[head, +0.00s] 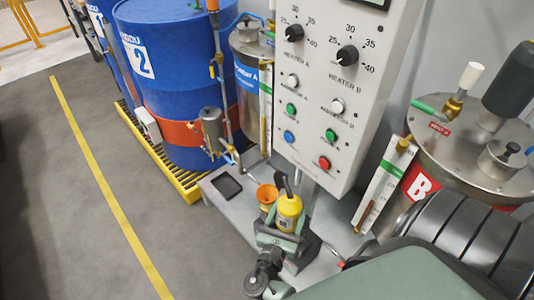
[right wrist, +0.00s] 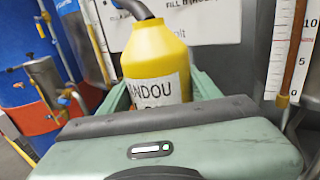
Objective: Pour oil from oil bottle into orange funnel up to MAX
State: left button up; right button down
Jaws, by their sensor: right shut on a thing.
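The yellow oil bottle (head: 289,216) stands close to upright in the head view, with a dark curved spout at its top. My right gripper (head: 284,234) is shut on the bottle's body. In the right wrist view the bottle (right wrist: 158,52) sits between the green jaws, its label facing me and its spout cut off by the top edge. The orange funnel (head: 266,194) is just left of the bottle in the head view, over the grey metal bench. Its lower part is partly hidden by the gripper. The MAX mark cannot be made out. My left gripper is not in view.
A black tray (head: 227,186) lies on the bench (head: 212,195), left of the funnel. A control panel (head: 325,110) with knobs and buttons overhangs behind the bottle. A gauge (head: 384,185) and steel tank B (head: 460,150) are at right. A blue drum (head: 180,70) stands behind left.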

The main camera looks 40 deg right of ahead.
jog(key=shift+r, duration=0.15)
jog(key=shift+r+n+p, duration=0.3)
jog(key=shift+p, duration=0.65)
jog(key=n+g+y+p, duration=0.1)
jog(key=p, duration=0.2)
jog(key=shift+w+f, duration=0.1)
jog(key=shift+f, duration=0.05)
jog(key=shift+w+f+n+g+y+p, duration=0.1)
jog(key=shift+f+n+g+y+p, duration=0.25)
jog(key=shift+n+g+y+p, duration=0.25)
jog(key=shift+w+r+p, duration=0.15)
jog(key=shift+p, duration=0.45)
jog(key=shift+w+d+n+g+y+p, duration=0.1)
jog(key=shift+w+n+g+y+p, duration=0.1)
jog(key=shift+n+g+y+p, duration=0.5)
jog(key=shift+w+f+p, duration=0.2)
jog(key=shift+f+p, duration=0.1)
jog(key=shift+p, duration=0.25)
jog(key=shift+g, duration=0.3)
jog(key=shift+f+n+g+y+p, duration=0.15)
jog(key=shift+n+g+y+p, duration=0.15)
jog(key=shift+n+g+p, duration=0.15)
